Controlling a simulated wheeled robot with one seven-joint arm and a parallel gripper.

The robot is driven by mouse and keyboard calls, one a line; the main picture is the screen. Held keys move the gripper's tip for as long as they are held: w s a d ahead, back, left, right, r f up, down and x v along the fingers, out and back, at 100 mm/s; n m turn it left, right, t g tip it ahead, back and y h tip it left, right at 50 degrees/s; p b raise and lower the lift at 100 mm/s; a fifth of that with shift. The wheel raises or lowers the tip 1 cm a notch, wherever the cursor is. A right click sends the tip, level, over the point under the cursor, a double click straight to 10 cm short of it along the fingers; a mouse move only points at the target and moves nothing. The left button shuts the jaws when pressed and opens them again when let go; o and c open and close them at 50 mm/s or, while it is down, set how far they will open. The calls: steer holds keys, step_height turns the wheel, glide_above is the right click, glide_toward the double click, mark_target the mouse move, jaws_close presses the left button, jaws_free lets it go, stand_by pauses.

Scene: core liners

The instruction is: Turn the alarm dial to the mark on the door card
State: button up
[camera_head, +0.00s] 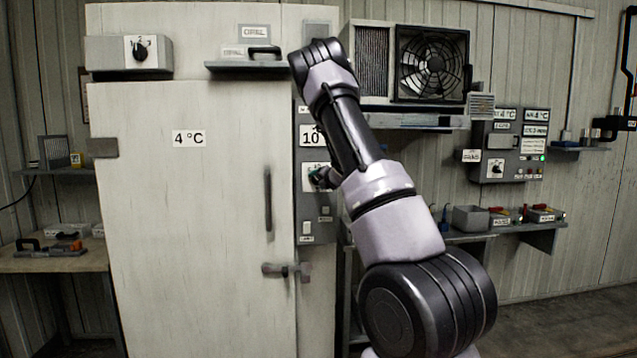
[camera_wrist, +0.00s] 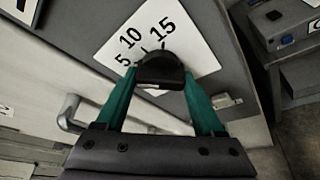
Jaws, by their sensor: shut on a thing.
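The alarm dial (camera_wrist: 160,68) is a black knob on a white plate (camera_wrist: 196,52) printed 5, 10 and 15 in the wrist view. My gripper (camera_wrist: 160,84) has green fingers on both sides of the knob and is shut on it. The knob's pointer and the lower part of the scale are hard to make out behind the gripper. In the head view, the dial's plate (camera_head: 308,180) sits on a grey panel beside the door, partly hidden by my gripper. The card (camera_head: 188,138) on the white door reads "4 °C".
Other dials are on a box at upper left (camera_head: 140,48) and a box at right (camera_head: 496,169). The door has a long handle (camera_head: 268,200) and a latch (camera_head: 286,270) near the panel.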

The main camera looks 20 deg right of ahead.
steer(key=shift+m, duration=0.3)
steer(key=shift+d+m+t+y, duration=0.1)
steer(key=shift+m+t+y, duration=0.5)
steer(key=shift+m, duration=0.5)
steer(key=shift+m+t+y, duration=0.3)
steer(key=shift+m+t, duration=0.6)
steer(key=shift+m, duration=1.3)
steer(key=o, duration=1.4)
steer(key=s, duration=0.7)
steer(key=s+d, duration=0.1)
steer(key=s, duration=0.2)
steer(key=shift+s, duration=0.4)
